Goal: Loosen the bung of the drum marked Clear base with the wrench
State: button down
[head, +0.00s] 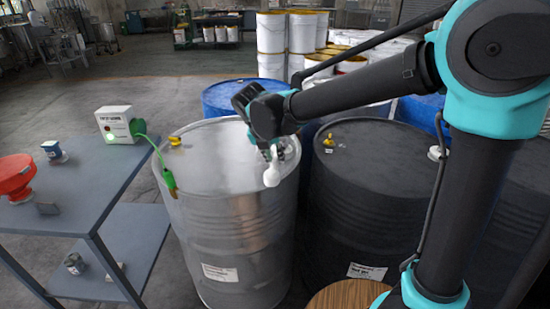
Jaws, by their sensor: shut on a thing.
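A bare silver drum (228,225) stands upright in the middle. Its white label (220,273) is too small to read with certainty, so I cannot confirm that it says Clear base. My gripper (268,146) is over the right part of its lid, shut on a pale grey tool that looks like the wrench (271,174). The tool hangs down by the drum's right rim; I cannot tell whether it touches. A pale round fitting, perhaps the bung (287,148), shows partly behind the gripper. A yellow fitting (175,141) is at the lid's left.
A black drum (365,195) stands close on the right, blue drums behind. A green clamp (171,183) with a green cable runs from a white box (116,124) to the silver drum's left rim. A grey cart (75,205) holds a red funnel (15,175).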

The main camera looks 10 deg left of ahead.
jog(key=shift+f, duration=1)
jog(key=shift+w+d+n+y, duration=0.15)
jog(key=shift+d+n+y, duration=0.15)
jog(key=shift+d+n, duration=0.7)
jog(key=shift+w+d+n+y, duration=0.2)
jog(key=shift+d+n, duration=0.1)
jog(key=shift+d, duration=0.25)
jog(key=shift+w+d+n+y, duration=0.2)
jog(key=shift+d+n, duration=0.1)
jog(key=shift+d, duration=0.25)
jog(key=shift+d, duration=0.1)
